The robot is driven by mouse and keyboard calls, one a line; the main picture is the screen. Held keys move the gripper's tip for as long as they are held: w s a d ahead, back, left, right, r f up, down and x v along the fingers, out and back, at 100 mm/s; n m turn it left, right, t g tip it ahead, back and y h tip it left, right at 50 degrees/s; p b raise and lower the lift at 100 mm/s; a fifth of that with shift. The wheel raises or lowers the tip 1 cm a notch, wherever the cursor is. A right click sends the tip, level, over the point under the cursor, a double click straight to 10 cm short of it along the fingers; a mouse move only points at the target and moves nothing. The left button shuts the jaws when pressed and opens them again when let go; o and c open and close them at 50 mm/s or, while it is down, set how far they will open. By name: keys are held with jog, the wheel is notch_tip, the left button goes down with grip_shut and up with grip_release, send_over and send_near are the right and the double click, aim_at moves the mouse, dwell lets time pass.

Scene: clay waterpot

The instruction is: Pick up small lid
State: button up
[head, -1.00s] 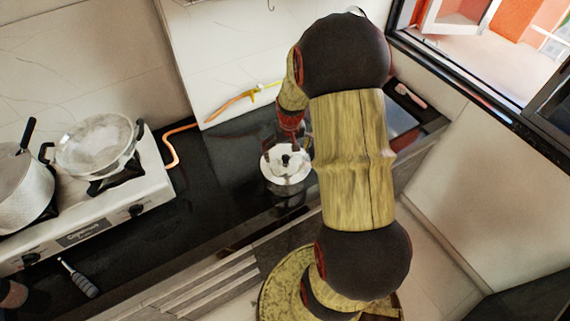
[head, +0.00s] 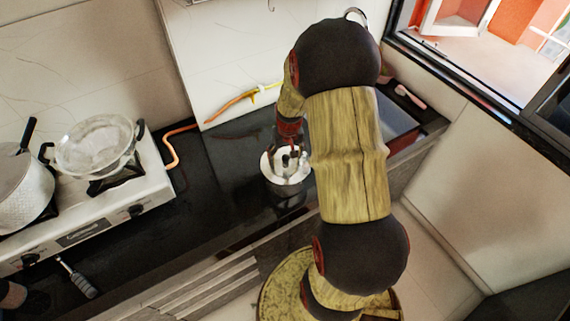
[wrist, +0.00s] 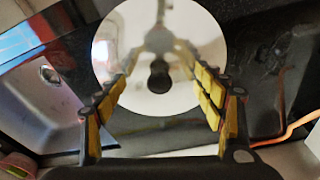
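The small lid (head: 273,172) is a round, pale metallic disc with a dark knob. In the wrist view my gripper (wrist: 160,62) is open, with a finger on each side of the knob and a gap to both. Whether the fingertips touch the lid's top, I cannot tell.
A white stove (head: 110,212) with pots stands at the left. A sink (head: 395,120) is at the right, partly behind my arm. The dark counter (head: 215,205) between stove and pot is clear.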

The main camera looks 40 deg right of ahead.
jog(key=shift+s, duration=0.1)
jog(key=c, duration=1.5)
jog(key=shift+a+f, duration=0.1)
grip_shut()
